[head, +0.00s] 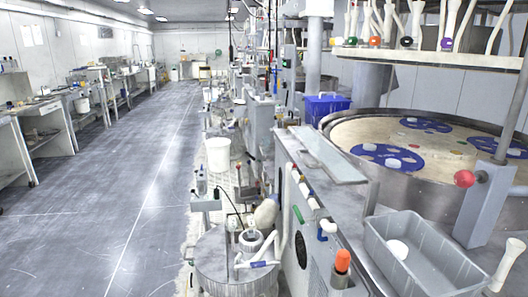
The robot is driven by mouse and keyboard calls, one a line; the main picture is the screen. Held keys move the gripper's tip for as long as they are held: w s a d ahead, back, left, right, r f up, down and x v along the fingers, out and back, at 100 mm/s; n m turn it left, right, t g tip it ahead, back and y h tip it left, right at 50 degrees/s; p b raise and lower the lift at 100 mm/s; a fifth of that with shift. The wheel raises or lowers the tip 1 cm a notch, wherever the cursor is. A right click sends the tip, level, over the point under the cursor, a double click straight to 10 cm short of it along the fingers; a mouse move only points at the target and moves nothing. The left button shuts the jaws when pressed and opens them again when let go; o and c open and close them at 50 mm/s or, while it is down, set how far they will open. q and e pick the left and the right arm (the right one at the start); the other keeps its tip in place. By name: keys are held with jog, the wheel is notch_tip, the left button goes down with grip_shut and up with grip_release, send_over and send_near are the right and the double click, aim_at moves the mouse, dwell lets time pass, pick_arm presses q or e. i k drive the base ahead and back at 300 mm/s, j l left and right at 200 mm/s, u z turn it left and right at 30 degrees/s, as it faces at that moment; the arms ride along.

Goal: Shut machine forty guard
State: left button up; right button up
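A large round polishing machine (400,190) stands at the right, with a beige platen (350,140) inside a metal rim. Blue perforated discs (388,158) lie on the platen, with small white pieces on them. No number forty is readable on any machine, so I cannot tell which one it is. No guard is clearly recognisable; the platen is uncovered in the part I see. A grey upright (482,205) with a red ball knob (464,178) stands at the machine's near edge. Neither of my grippers is in view.
A grey bin (430,262) holding a white round item sits at the machine's near edge. A metal drum (232,265) with hoses stands on the floor. A blue bin (327,107) is behind. The aisle (120,215) at left is clear, with benches (45,125) beyond.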

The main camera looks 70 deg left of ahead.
aim_at(318, 144)
jog(key=u, duration=1.8)
jog(key=j, duration=0.55)
jog(key=i+u, duration=0.05)
